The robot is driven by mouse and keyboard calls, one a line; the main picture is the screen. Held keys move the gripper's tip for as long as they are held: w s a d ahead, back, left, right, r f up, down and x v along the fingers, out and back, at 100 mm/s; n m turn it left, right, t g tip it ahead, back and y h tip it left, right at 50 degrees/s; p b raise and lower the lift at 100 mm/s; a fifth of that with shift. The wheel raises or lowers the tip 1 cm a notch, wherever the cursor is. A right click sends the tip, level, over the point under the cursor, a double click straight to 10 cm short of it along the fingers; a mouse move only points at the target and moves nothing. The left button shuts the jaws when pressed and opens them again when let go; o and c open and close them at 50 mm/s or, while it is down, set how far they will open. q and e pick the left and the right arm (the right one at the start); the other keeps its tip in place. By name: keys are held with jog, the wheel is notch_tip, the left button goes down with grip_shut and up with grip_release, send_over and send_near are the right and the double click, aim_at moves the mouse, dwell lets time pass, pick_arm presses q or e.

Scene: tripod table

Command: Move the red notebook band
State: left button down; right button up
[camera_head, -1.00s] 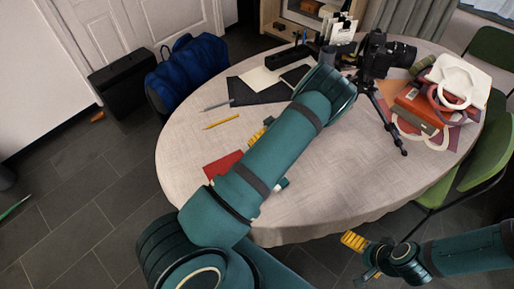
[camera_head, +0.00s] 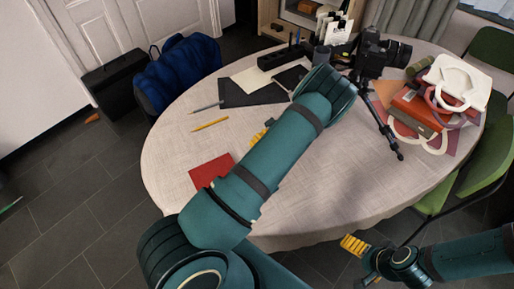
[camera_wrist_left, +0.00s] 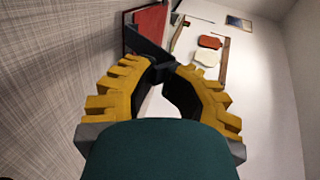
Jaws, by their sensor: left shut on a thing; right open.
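The red notebook band (camera_head: 208,173) shows as a flat red cover at the table's near left, its right part hidden behind my left arm. In the left wrist view the red cover (camera_wrist_left: 149,24) lies just beyond my left fingertips. My left gripper (camera_wrist_left: 163,68) is shut on its edge, though dark parts at the tips hide the exact contact. In the head view only a bit of a yellow finger of this gripper (camera_head: 258,136) shows past the arm. My right gripper (camera_head: 358,259) is open and empty, off the table's near edge.
On the pale round table (camera_head: 335,190) stand a camera on a tripod (camera_head: 380,60) and a pile of books and a white bag (camera_head: 440,95) at right. A yellow pencil (camera_head: 210,124) and dark folder (camera_head: 250,93) lie at the back left. A green chair (camera_head: 485,165) is at right.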

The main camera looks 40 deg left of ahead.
pick_arm(q)
jog(key=shift+s+f, duration=0.2)
jog(key=shift+f, duration=0.1)
jog(key=c, duration=1.1)
grip_release()
jog(key=shift+c, duration=0.2)
jog(key=shift+w+r, duration=0.1)
jog(key=shift+r, duration=0.15)
jog(key=shift+r, duration=0.3)
notch_tip(320, 180, up, 9)
jog(key=shift+r, duration=0.1)
